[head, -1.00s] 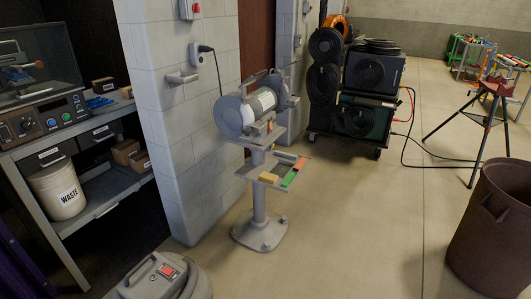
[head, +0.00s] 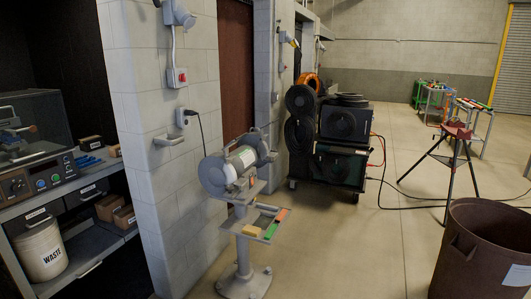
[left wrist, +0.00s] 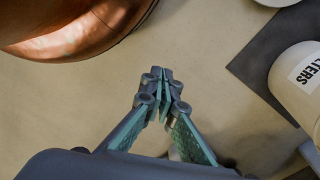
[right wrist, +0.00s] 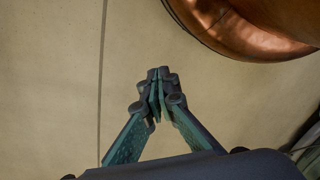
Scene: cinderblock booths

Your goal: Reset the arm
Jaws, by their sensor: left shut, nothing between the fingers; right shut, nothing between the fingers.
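My left gripper (left wrist: 163,82) shows in the left wrist view, shut and empty, with its fingertips together above the bare tan floor. My right gripper (right wrist: 157,82) shows in the right wrist view, also shut and empty above the floor. Neither arm shows in the head view.
A bench grinder (head: 236,162) on a pedestal stands ahead, beside a block wall (head: 150,75). A brown bin (head: 470,262) is at the lower right. A waste bucket (head: 42,248) sits on a shelf at left. A tripod stand (head: 452,150) is farther back. Open floor (head: 345,250) lies between.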

